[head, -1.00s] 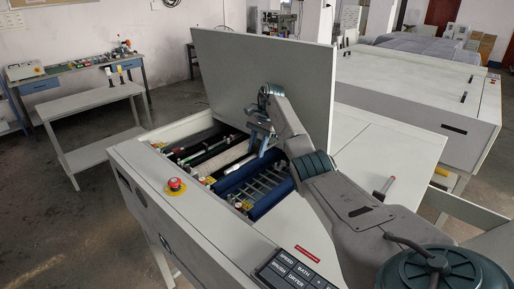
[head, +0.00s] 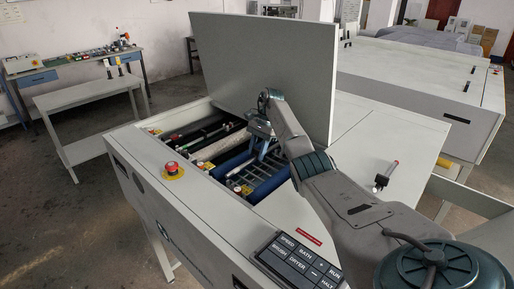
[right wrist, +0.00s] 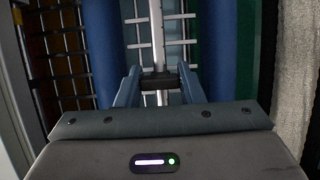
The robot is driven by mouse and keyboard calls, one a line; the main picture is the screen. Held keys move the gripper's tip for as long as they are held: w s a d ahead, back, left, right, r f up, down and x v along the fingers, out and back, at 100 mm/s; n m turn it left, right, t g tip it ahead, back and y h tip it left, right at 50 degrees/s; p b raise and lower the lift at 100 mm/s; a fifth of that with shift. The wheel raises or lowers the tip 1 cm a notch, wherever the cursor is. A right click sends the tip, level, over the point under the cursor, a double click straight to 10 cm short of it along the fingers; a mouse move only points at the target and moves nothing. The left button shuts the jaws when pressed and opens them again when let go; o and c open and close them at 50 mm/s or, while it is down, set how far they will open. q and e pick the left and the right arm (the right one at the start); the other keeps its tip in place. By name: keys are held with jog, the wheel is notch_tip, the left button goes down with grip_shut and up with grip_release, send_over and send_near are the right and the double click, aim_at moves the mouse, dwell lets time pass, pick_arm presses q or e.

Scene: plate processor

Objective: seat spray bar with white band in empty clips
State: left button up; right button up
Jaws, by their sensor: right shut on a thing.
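My right gripper (right wrist: 158,82) is shut on a thin pale bar (right wrist: 156,30) in the right wrist view; a dark piece sits between the fingertips. The bar runs lengthwise, away from my palm, above a metal grid. I cannot make out a white band on it or see both its ends. In the head view my right gripper (head: 263,145) reaches down into the open bath of the machine, over the grid beside a blue roller (head: 232,165). The clips are too small or hidden to tell. My left gripper is not in view.
The raised lid (head: 265,65) stands behind the bath. A pale fleecy roller (head: 217,150) and dark rollers lie to the left in the bath. A red stop button (head: 172,168) and a keypad (head: 297,265) are on the casing.

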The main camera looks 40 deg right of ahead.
jog(key=shift+f, duration=0.8)
jog(key=shift+f+b, duration=1.4)
jog(key=shift+f, duration=0.05)
jog(key=o, duration=1.1)
jog(key=shift+r, duration=0.1)
jog(key=shift+o, duration=0.2)
jog(key=shift+d+r, duration=0.15)
jog(key=shift+r, duration=0.05)
jog(key=b+v, duration=0.2)
jog(key=v, duration=0.4)
jog(key=shift+r, duration=0.1)
jog(key=shift+d+r, duration=0.1)
jog(key=shift+r, duration=0.3)
